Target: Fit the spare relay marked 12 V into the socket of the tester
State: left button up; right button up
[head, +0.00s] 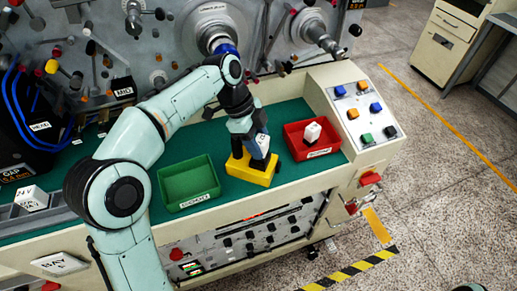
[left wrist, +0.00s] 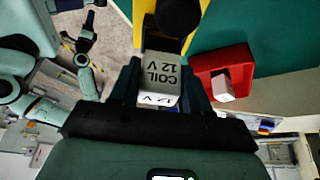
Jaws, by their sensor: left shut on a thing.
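My left gripper (head: 262,152) is shut on a white relay (head: 262,142). In the left wrist view the relay (left wrist: 160,75) sits between the two dark fingers and reads "COIL 12 V". The yellow tester (head: 250,176) stands on the green bench top right under the gripper. A black round part (left wrist: 178,14) shows on the tester beyond the relay in the left wrist view. The fingers and relay hide the socket, and I cannot tell whether the relay touches it.
A red tray (head: 331,148) to the right of the tester holds another white relay (head: 312,132). An empty green tray (head: 190,204) stands left. A white block marked 24 V (head: 31,199) lies far left. A button panel (head: 363,112) is at the right end.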

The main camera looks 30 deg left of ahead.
pick_arm(q)
jog(key=shift+f, duration=1.2)
jog(key=o, duration=1.1)
jog(key=shift+f, duration=0.1)
jog(key=shift+c, duration=0.2)
jog(key=shift+r, duration=0.25)
jog(key=p+v, duration=0.1)
jog(key=v, duration=0.6)
